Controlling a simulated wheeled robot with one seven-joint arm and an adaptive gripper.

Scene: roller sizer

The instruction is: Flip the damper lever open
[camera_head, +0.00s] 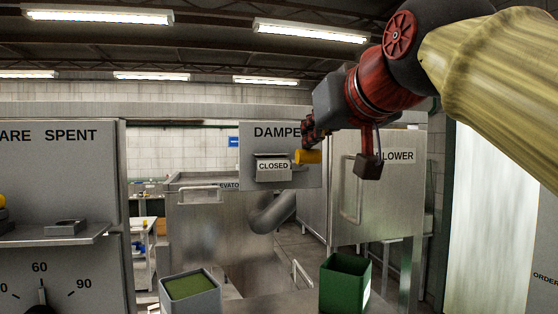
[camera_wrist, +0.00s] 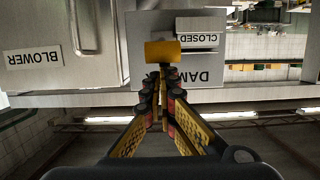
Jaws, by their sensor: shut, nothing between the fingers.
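The damper panel (camera_head: 250,148) is a grey plate at the centre of the head view, its name partly hidden by my arm. A small plate on it reads CLOSED (camera_head: 272,166). The lever's yellow grip (camera_head: 308,157) sticks out at the right of that plate. In the wrist view, which is upside down, the yellow grip (camera_wrist: 163,51) lies just beyond my fingertips. My gripper (camera_head: 308,138) is shut and empty, close to the grip. It also shows in the wrist view (camera_wrist: 163,80). Whether the fingertips touch the grip I cannot tell.
The blower cabinet (camera_head: 385,200) with a bar handle stands right of the panel. A grey elevator housing (camera_head: 205,235) and a bent pipe (camera_head: 272,215) are below. A green bin (camera_head: 345,283) and a grey bin (camera_head: 190,294) stand in front. A panel with a shelf (camera_head: 60,238) is at left.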

